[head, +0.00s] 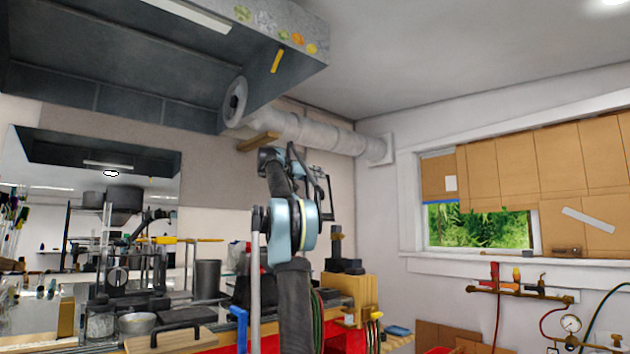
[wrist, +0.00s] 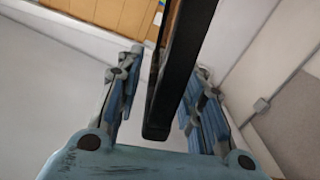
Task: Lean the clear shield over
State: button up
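A long black bar (wrist: 176,75) runs between my fingers in the wrist view, with its near end close to my palm. It looks like the edge frame of the clear shield; the clear pane itself cannot be made out. My gripper (wrist: 165,68) is open, one finger on each side of the bar, and gaps show between the bar and the fingers. In the head view my arm rises in the middle of the picture. A thin dark frame (head: 330,196), perhaps the shield's, shows just right of my arm. The gripper's fingers are not clear there.
A workbench with a metal bowl (head: 138,323), a dark canister (head: 207,279) and other tools stands at left. A large hood (head: 120,80) and a silver duct (head: 315,134) hang above. A window (head: 480,228) and a hose rack (head: 520,290) are on the right wall.

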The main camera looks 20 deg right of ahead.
jog(key=shift+d, duration=0.2)
grip_shut()
jog(key=shift+w, duration=0.1)
